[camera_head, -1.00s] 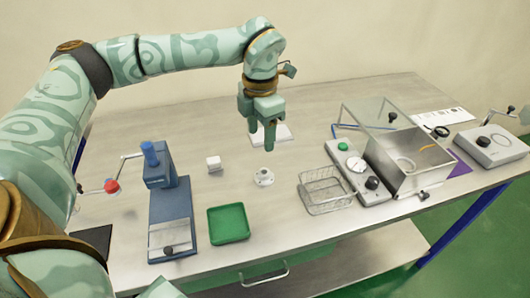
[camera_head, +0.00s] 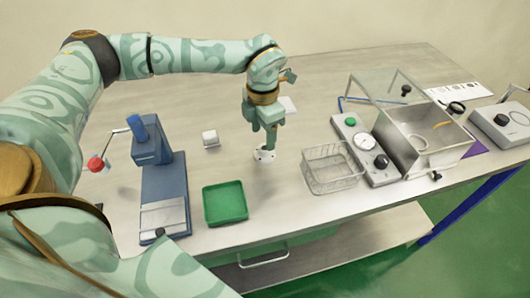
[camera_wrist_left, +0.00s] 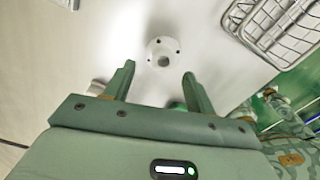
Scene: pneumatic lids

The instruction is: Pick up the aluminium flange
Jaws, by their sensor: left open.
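The aluminium flange (camera_head: 264,156) is a small pale round piece with a raised centre, upright on the metal table between the green tray and the wire basket. My left gripper (camera_head: 268,142) points down just above it and partly hides it. In the left wrist view the flange (camera_wrist_left: 163,52) shows its bolt holes and central bore. It lies just beyond the fingertips of my left gripper (camera_wrist_left: 159,69), which are apart with nothing between them. My right gripper is in neither view.
A green tray (camera_head: 225,203) and a blue press (camera_head: 163,190) stand to the left. A wire basket (camera_head: 331,168) and a clear-lidded metal box (camera_head: 424,145) stand to the right. The table behind is mostly clear.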

